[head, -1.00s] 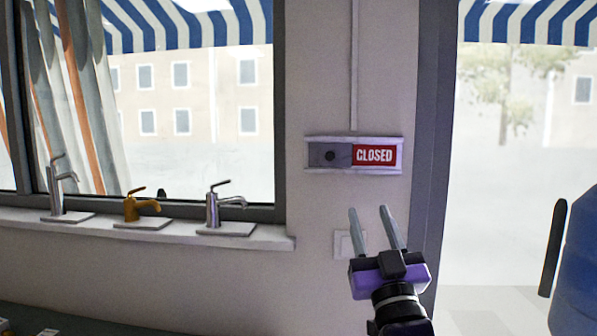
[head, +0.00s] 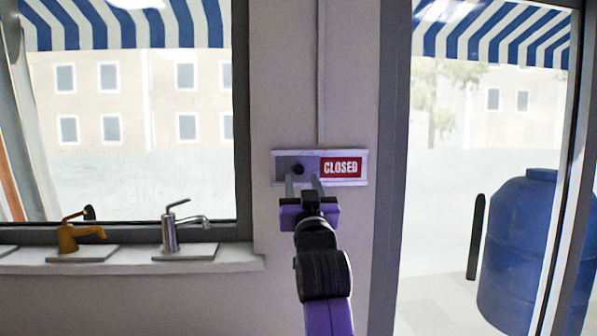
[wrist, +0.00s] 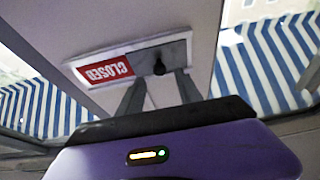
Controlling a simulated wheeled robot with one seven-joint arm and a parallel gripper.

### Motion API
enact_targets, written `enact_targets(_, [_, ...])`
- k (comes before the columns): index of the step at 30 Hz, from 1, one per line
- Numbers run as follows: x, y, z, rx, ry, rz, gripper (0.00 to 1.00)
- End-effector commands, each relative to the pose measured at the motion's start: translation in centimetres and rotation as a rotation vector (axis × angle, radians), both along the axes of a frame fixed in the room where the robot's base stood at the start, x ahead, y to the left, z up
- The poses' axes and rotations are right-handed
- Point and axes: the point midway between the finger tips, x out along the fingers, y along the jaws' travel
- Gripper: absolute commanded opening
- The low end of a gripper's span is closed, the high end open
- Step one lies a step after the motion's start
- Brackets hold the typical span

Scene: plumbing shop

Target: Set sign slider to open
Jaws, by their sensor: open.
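The sign slider (head: 341,168) is mounted on the wall between the window and the door, with its red CLOSED panel at the right. A dark round knob (head: 298,169) sits on the grey plate at the left. My gripper (head: 303,183) is open, its fingertips just below and in front of the knob. In the wrist view the sign (wrist: 104,72) appears upside down and tilted, and the knob (wrist: 158,67) stands just beyond and between the two finger tips (wrist: 158,80). I cannot tell whether the fingers touch it.
A window sill (head: 210,262) at the left holds an orange tap (head: 76,234) and a chrome tap (head: 172,232). A door frame (head: 393,180) rises to the right of the sign. A blue barrel (head: 520,250) stands behind the glass. The wall around the sign is clear.

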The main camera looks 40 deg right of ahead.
Motion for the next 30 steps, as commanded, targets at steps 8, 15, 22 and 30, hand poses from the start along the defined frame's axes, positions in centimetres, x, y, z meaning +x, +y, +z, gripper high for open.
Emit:
enact_targets(8, [2.7, -1.8, 1.5, 0.000, 0.000, 0.001, 0.42])
enact_targets(15, [3.1, -2.0, 1.5, 0.000, -0.001, 0.002, 0.42])
enact_targets(22, [3.1, -2.0, 1.5, 0.000, -0.001, 0.002, 0.22])
enact_targets(30, [3.1, -2.0, 1.5, -0.001, 0.000, 0.002, 0.00])
